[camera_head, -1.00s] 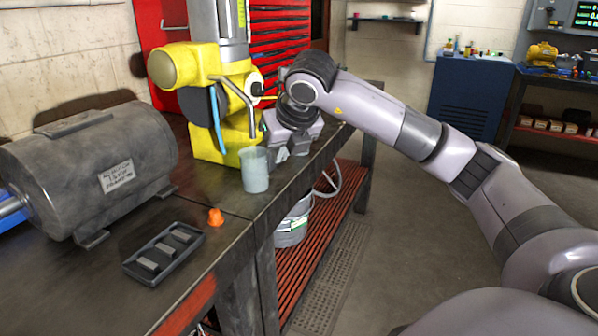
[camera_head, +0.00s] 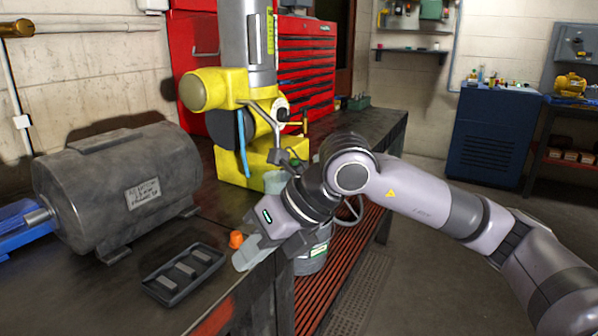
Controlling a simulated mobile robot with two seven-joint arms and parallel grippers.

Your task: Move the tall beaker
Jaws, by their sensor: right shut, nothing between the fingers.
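The tall beaker (camera_head: 274,182), pale and translucent, stands on the dark workbench (camera_head: 205,232) beside the yellow machine base. Only its upper part shows; my right gripper and wrist hide the rest. My right gripper (camera_head: 247,257) is shut and empty. It is in front of the beaker, near the bench's front edge, with its fingers pointing left and down close to a small orange cone-like piece (camera_head: 236,240). I cannot tell whether the gripper touches that piece. My left gripper is not in view.
A large grey motor (camera_head: 120,185) with a label plate stands at the left. A dark tray (camera_head: 183,273) with several slots lies in front of it. A yellow machine (camera_head: 228,92) rises behind the beaker. A bucket (camera_head: 313,253) sits on the red slatted shelf below.

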